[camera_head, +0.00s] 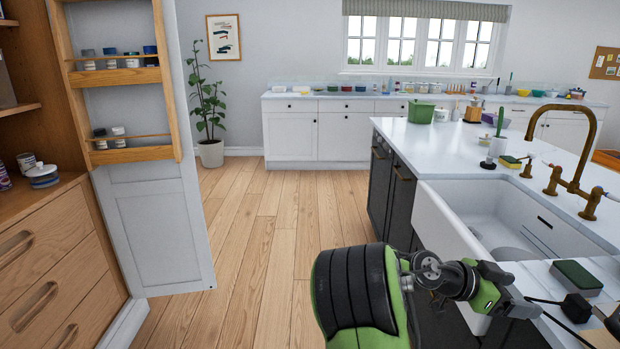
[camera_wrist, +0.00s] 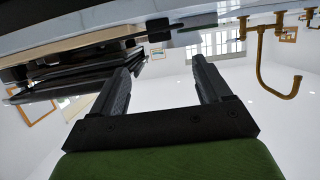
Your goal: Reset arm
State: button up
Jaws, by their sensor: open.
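My arm (camera_head: 370,295) shows in the head view at the bottom centre, green and black, folded low in front of the sink island and reaching to the right. My gripper (camera_wrist: 160,70) shows in the wrist view with its two black fingers wide apart and nothing between them.
The island's white sink (camera_head: 500,215) and brass faucet (camera_head: 575,170) are close at the right. A green sponge (camera_head: 576,275) lies on the counter near my arm. At the left, an open door with racks (camera_head: 155,225) stands by a wooden cabinet (camera_head: 55,255). The wood floor between is clear.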

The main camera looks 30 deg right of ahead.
jog(key=w+a+f+n+t+y, duration=0.25)
jog(key=a+n+t+y, duration=0.2)
jog(key=a, duration=0.55)
jog(key=w+a+f+n+t+y, duration=0.1)
jog(key=w+a+n+t+y, duration=0.35)
jog(key=a, duration=0.55)
jog(key=s+a+r+n+t+y, duration=0.1)
jog(key=s+a+n, duration=0.25)
jog(key=a, duration=0.25)
jog(key=s+a+n+t+y, duration=0.1)
jog(key=s+a+n+y, duration=0.1)
jog(key=a+n, duration=0.4)
jog(key=s+a+r+n+t+y, duration=0.1)
jog(key=s+a+n, duration=0.25)
jog(key=a, duration=0.35)
notch_tip(320, 180, up, 14)
jog(key=n+p, duration=0.1)
jog(key=p, duration=1.3)
jog(key=shift+s+a+r, duration=0.15)
jog(key=shift+s+a, duration=0.05)
jog(key=shift+a, duration=0.2)
